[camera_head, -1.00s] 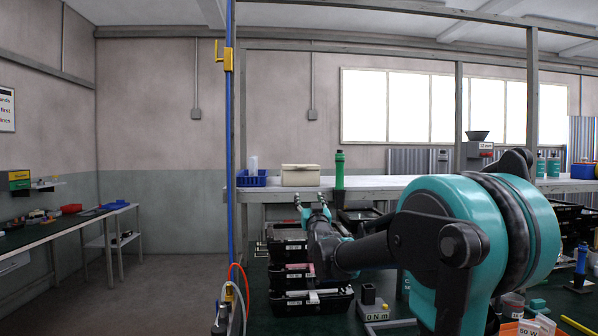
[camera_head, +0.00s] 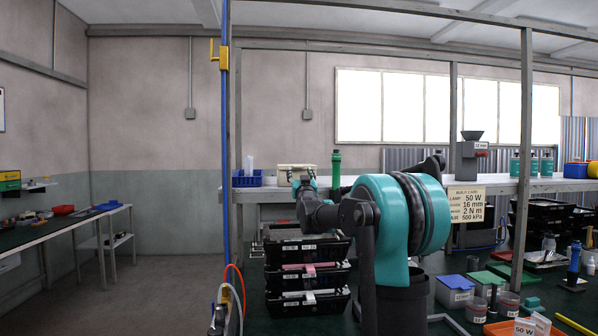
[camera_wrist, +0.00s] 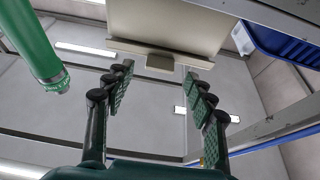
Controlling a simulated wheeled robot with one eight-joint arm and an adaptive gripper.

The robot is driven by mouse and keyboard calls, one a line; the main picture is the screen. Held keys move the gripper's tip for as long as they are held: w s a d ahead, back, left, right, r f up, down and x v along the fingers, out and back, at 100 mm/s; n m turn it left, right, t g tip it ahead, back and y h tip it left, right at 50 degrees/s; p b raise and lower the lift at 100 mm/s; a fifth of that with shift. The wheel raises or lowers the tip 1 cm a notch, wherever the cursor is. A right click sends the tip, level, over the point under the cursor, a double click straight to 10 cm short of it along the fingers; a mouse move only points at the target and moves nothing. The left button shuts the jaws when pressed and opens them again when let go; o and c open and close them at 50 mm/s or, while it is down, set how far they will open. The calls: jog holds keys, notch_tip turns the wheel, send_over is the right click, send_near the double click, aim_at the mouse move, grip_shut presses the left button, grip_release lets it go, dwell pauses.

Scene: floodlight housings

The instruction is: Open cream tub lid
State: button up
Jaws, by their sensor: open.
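The cream tub (camera_head: 292,168) stands on the long raised shelf, and my arm partly hides its front in the head view. In the wrist view the tub (camera_wrist: 165,20) fills the top middle, with a rim along its edge and a small tab (camera_wrist: 160,63) jutting from it. The lid looks shut. My gripper (camera_head: 305,182) is at the shelf's front, by the tub. In the wrist view my gripper (camera_wrist: 160,82) is open and empty, its fingers apart on either side of the tab's line. A gap to the tab seems to remain.
A green cylinder (camera_head: 336,168) stands right of the tub; it also shows in the wrist view (camera_wrist: 30,40). A blue basket (camera_head: 247,179) stands to the left. Stacked black bins (camera_head: 305,250) are below the shelf (camera_head: 420,183). A blue upright post (camera_head: 227,130) rises at left.

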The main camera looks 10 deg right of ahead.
aim_at(299, 168)
jog(key=shift+x, duration=1.5)
grip_shut()
